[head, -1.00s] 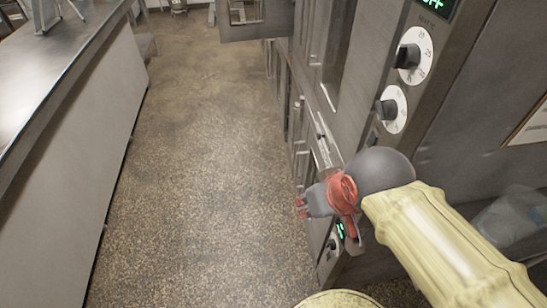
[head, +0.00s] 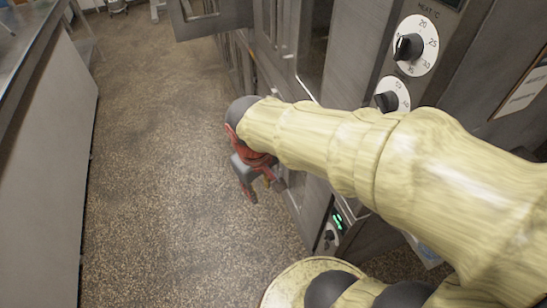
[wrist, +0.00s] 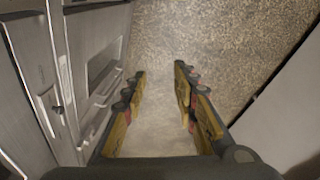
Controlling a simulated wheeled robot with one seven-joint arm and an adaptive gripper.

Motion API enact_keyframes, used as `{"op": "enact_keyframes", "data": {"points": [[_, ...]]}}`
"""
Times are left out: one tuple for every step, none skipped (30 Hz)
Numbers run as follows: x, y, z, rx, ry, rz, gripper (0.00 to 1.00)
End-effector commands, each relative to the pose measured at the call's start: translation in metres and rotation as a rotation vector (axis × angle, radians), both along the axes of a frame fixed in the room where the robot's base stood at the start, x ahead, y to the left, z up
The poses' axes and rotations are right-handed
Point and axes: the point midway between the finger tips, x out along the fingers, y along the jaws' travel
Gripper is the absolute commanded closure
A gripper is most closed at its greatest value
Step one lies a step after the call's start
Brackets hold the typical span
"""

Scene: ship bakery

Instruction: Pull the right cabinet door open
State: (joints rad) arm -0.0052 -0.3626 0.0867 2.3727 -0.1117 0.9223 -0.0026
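The grey metal cabinet front (head: 288,75) runs along the right side of the aisle in the head view. In the wrist view its door panels (wrist: 95,35) fill the left side, with slim bar handles and a dark recess. I cannot tell for sure which panel is the right door. My gripper (head: 264,190) hangs beside the cabinet front, pointing down, with my arm hiding part of the cabinet. In the wrist view my gripper (wrist: 160,78) is open, with only floor between its fingers. The left finger is near the panels; whether it touches them is unclear.
A control panel with dials (head: 416,45) is on the right. A panel with a window (head: 205,18) juts into the aisle at the far end. A counter (head: 45,130) bounds the left. The speckled floor (head: 150,180) between is clear.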

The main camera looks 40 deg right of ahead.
Motion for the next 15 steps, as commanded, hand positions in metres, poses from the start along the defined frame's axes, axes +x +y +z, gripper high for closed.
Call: {"op": "enact_keyframes", "data": {"points": [[0.005, -0.003, -0.010, -0.015, 0.041, 0.010, 0.71], [0.008, -0.006, -0.016, -0.025, 0.064, 0.016, 0.71], [0.012, -0.009, -0.024, -0.040, 0.096, 0.026, 0.71], [0.015, -0.012, -0.030, -0.052, 0.119, 0.034, 0.71], [0.017, -0.015, -0.036, -0.062, 0.143, 0.043, 0.71], [0.021, -0.019, -0.044, -0.079, 0.173, 0.054, 0.71], [0.024, -0.022, -0.050, -0.090, 0.197, 0.064, 0.71], [0.027, -0.026, -0.056, -0.103, 0.220, 0.074, 0.71], [0.030, -0.030, -0.065, -0.120, 0.253, 0.088, 0.71], [0.033, -0.033, -0.071, -0.133, 0.274, 0.098, 0.71], [0.035, -0.037, -0.077, -0.145, 0.297, 0.109, 0.71], [0.039, -0.041, -0.086, -0.162, 0.328, 0.124, 0.71], [0.041, -0.045, -0.093, -0.176, 0.351, 0.137, 0.71], [0.044, -0.049, -0.099, -0.189, 0.374, 0.149, 0.71], [0.047, -0.054, -0.108, -0.207, 0.405, 0.166, 0.71]]}}
